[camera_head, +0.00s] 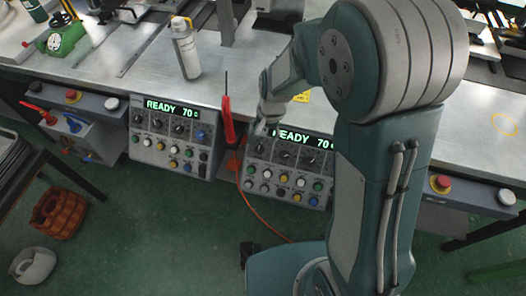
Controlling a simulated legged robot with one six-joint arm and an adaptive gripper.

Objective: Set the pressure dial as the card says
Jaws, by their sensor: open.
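My gripper (266,126) hangs open over the front edge of the steel table, at the top left of the right control panel (246,171). It hides part of that panel's display, which reads "READY 70". The panel has a row of dark dials, such as one (286,155), above several coloured buttons. A left control panel (146,165) also reads "READY 70" and has similar dials (157,124). The dial labels are too small to read, so I cannot tell which is the pressure dial. A small yellow card or label (302,97) lies on the table behind my gripper, its text unreadable.
A red tool with a thin shaft (228,122) stands between the panels, touching or close to them. A white spray can (186,52) and a green scale (66,38) stand on the table (235,75). Red stop buttons (442,183) sit at both sides. An orange hose (262,220) crosses the floor.

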